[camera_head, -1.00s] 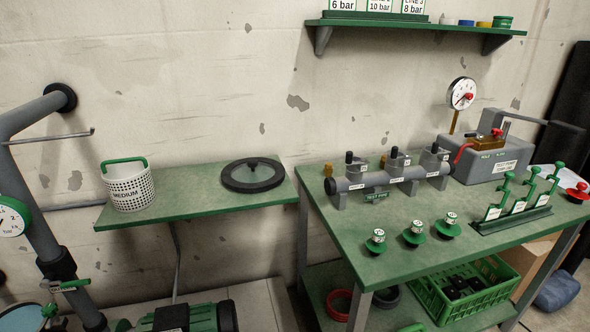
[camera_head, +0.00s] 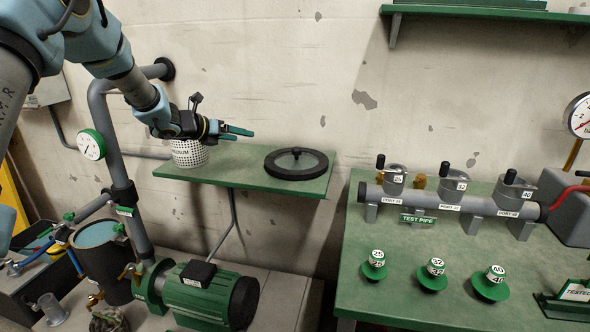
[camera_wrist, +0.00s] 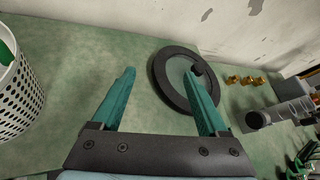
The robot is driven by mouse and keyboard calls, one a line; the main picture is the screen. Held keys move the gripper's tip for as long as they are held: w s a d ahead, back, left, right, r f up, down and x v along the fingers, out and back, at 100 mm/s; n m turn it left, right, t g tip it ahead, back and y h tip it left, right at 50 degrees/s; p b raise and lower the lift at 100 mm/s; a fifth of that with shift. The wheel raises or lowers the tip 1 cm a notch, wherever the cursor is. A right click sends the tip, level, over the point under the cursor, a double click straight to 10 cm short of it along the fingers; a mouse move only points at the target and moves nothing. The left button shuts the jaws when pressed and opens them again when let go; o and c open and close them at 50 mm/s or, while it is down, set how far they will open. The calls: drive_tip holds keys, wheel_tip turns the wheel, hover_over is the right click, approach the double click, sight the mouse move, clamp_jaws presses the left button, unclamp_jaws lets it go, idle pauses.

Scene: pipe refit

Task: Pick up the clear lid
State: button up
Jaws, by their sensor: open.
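The clear lid (camera_head: 296,162) lies flat on the green wall shelf, a round see-through disc with a thick black rim and a small dark knob in its middle. It also shows in the wrist view (camera_wrist: 178,76), partly hidden behind the right finger. My gripper (camera_head: 238,131) is open and empty. It hangs above the left part of the shelf, left of the lid, with its fingers pointing right towards it.
A white perforated basket (camera_head: 188,153) stands on the shelf (camera_head: 237,174) just behind and under my gripper. The wall is close behind the shelf. A workbench (camera_head: 395,260) with a test pipe (camera_head: 440,202) stands to the right. A green pump motor (camera_head: 205,292) is below.

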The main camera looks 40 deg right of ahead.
sight(297, 148)
drive_tip(key=s+d+f+m+g, duration=0.1)
drive_tip(key=s+d+m, duration=0.1)
drive_tip(key=s+d+m+g, duration=0.1)
drive_tip(key=s+d+m, duration=0.1)
drive_tip(key=m, duration=0.1)
drive_tip(key=s+d+f+m+g, duration=0.1)
drive_tip(key=s+d+m+g, duration=0.1)
drive_tip(key=shift+s+f+m, duration=0.3)
drive_tip(key=shift+f, duration=0.05)
drive_tip(key=shift+m, duration=0.3)
drive_tip(key=x, duration=0.4)
drive_tip(key=shift+s+d+f+p, duration=0.1)
drive_tip(key=shift+s+d+p, duration=0.2)
drive_tip(key=shift+d+p, duration=0.1)
drive_tip(key=shift+p+x, duration=1.25)
drive_tip(key=shift+x, duration=1.7)
clamp_jaws()
